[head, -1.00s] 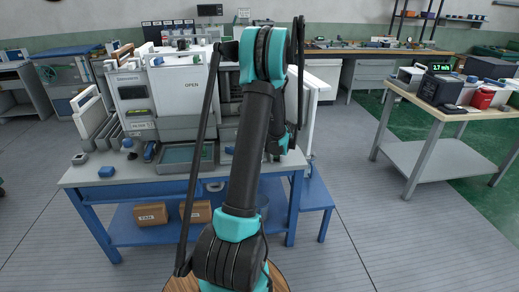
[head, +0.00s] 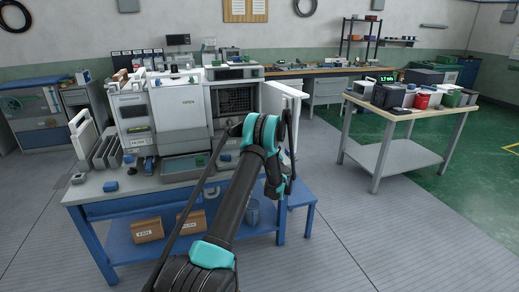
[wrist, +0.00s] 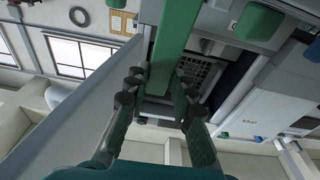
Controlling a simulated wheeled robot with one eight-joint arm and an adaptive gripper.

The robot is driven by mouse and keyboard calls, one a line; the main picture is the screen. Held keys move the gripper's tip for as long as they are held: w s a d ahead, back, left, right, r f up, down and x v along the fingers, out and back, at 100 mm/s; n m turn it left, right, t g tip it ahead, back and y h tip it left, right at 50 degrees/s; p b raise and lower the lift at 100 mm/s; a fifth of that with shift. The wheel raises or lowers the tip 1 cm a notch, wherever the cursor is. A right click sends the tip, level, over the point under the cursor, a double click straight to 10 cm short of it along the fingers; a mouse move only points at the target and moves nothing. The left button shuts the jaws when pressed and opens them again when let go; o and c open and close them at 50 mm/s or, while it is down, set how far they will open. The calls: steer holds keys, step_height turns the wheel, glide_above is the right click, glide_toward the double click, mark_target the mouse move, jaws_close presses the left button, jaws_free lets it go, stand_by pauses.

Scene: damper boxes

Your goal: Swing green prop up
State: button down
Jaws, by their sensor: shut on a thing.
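The green prop (wrist: 174,42) is a long flat bar that runs from the top edge of the wrist view down between the fingers of my gripper (wrist: 158,86). My gripper is shut on it near its lower visible end. Behind the bar a dark grille (wrist: 200,72) shows inside the box. In the head view the damper box (head: 180,108) stands on the bench with its grille opening (head: 236,100) uncovered. My arm hides the gripper and the prop there.
A white door panel (head: 280,105) stands out at the right of the opening, close to my arm. The blue bench (head: 105,195) carries a tray (head: 185,168) and small blue parts. A side table (head: 400,112) with several boxes stands to the right. The floor between is clear.

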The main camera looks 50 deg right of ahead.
steer(key=shift+s+a+f+t+h, duration=0.1)
steer(key=shift+s+a+t+h, duration=0.2)
steer(key=shift+s+t, duration=0.2)
steer(key=shift+s+a+f+t+h, duration=0.1)
steer(key=shift+s+a+t+h, duration=0.1)
steer(key=shift+s+t+h, duration=0.3)
steer(key=c, duration=1.3)
jaws_free()
steer(key=shift+w, duration=0.1)
steer(key=v, duration=0.7)
steer(key=shift+s+a+f, duration=0.1)
steer(key=shift+s+f, duration=0.05)
steer(key=shift+s, duration=0.1)
